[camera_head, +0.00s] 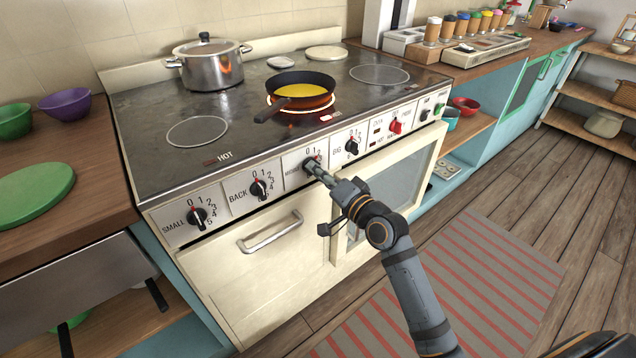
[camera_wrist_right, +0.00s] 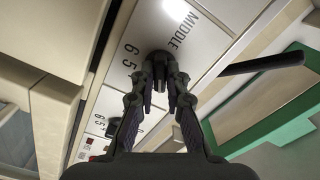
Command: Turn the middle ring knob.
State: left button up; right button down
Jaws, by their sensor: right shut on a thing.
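The middle ring knob (camera_head: 309,162) sits in the centre of the stove's front panel, mostly hidden behind my gripper. My right gripper (camera_head: 315,168) reaches it from the front right and is shut on it. In the right wrist view, the gripper (camera_wrist_right: 168,85) has both fingers around the dark knob (camera_wrist_right: 158,58), beside the word MIDDLE. The knob's exact setting is hidden. On the cooktop, one ring (camera_head: 301,103) glows orange under a black pan (camera_head: 290,84) with yellow contents. My left gripper is not in view.
Other black knobs (camera_head: 198,217) (camera_head: 259,188) (camera_head: 351,146) and a red knob (camera_head: 396,126) line the panel. An oven handle (camera_head: 270,232) projects below. A lidded pot (camera_head: 209,68) stands at the back left of the cooktop. The floor ahead holds a striped rug (camera_head: 480,275).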

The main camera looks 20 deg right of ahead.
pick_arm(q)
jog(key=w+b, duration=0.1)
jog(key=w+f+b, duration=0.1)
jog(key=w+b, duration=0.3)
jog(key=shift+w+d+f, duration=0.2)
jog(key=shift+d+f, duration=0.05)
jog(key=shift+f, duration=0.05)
pick_arm(e)
jog(key=n, duration=0.9)
jog(key=shift+r+n, duration=0.1)
jog(key=shift+n, duration=0.2)
jog(key=shift+f+n+b, duration=0.2)
jog(key=shift+n+b, duration=0.6)
jog(key=shift+b, duration=0.05)
jog(key=c, duration=1.8)
grip_release()
jog(key=shift+r+n, duration=0.2)
jog(key=shift+n, duration=0.1)
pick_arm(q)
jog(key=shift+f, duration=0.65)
pick_arm(e)
jog(key=o, duration=0.5)
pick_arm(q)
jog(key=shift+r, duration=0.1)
pick_arm(e)
jog(key=shift+f, duration=0.1)
